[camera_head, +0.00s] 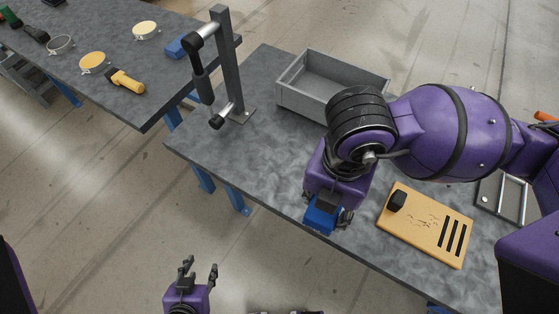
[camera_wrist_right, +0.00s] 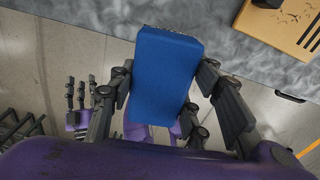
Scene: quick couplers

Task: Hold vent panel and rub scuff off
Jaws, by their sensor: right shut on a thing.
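The vent panel (camera_head: 426,224) is a tan plate lying flat on the grey bench, with dark slots, a black knob and dark scuff marks on its face. Its corner shows at the top right of the right wrist view (camera_wrist_right: 288,22). My right gripper (camera_head: 326,214) is shut on a blue block (camera_wrist_right: 165,75) at the bench's front edge, left of the panel and apart from it. My left gripper (camera_head: 200,267) is open and empty, low in front of the bench and far from the panel.
A grey open bin (camera_head: 300,98) stands at the back of the bench. A post with a dark handle (camera_head: 232,65) stands at the bench's left. A metal frame (camera_head: 502,197) lies right of the panel. Another table (camera_head: 120,55) at upper left holds several small parts.

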